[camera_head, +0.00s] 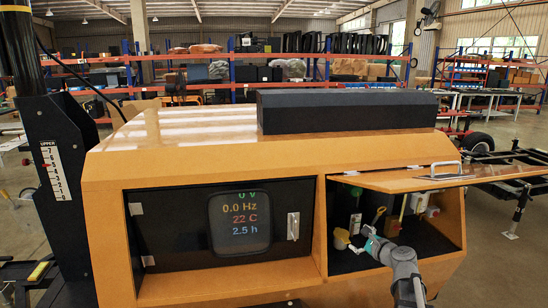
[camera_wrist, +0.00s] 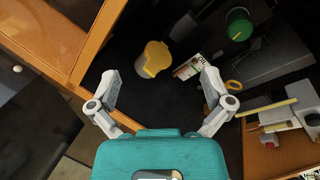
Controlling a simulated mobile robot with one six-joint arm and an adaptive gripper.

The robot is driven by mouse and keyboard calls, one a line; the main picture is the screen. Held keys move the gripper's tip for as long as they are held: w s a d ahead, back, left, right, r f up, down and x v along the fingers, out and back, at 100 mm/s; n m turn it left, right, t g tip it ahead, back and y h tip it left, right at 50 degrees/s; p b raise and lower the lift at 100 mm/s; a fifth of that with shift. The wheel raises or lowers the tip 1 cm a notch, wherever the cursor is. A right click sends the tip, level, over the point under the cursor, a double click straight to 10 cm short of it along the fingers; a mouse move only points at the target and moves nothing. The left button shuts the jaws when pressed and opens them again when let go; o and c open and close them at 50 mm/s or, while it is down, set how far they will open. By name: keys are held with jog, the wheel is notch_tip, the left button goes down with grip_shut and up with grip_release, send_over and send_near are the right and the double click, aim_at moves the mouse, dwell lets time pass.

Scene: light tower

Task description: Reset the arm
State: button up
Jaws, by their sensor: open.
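My gripper (camera_wrist: 160,98) is open and empty in the wrist view, its two grey fingers spread wide. It points into the dark open compartment of the orange light tower housing (camera_head: 200,160). In the head view my gripper (camera_head: 366,240) is at the mouth of the right compartment, below the raised orange door (camera_head: 400,180). A yellow cup-like part (camera_wrist: 153,60) lies beyond the fingertips, apart from them; it also shows in the head view (camera_head: 341,238). A green round part (camera_wrist: 238,24) is further right inside the compartment.
A closed dark panel with a display (camera_head: 240,222) and a handle (camera_head: 293,226) is left of the open compartment. The raised door hangs over my arm. The compartment's orange frame edge (camera_wrist: 98,45) is close to the left finger. Shelves (camera_head: 200,72) stand far behind.

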jog(key=s+a+f+n+g+p, duration=0.3)
jog(key=s+a+f+n+g, duration=0.4)
jog(key=s+a+n, duration=0.5)
jog(key=s+f+n+g+h+p, duration=0.1)
jog(key=s+n+g+h+p, duration=0.2)
jog(key=s+n+g+h, duration=0.3)
jog(key=s+d+n+g, duration=0.1)
jog(key=s+n, duration=0.4)
jog(key=shift+s+f, duration=0.25)
jog(key=shift+s, duration=0.05)
jog(key=shift+c, duration=0.3)
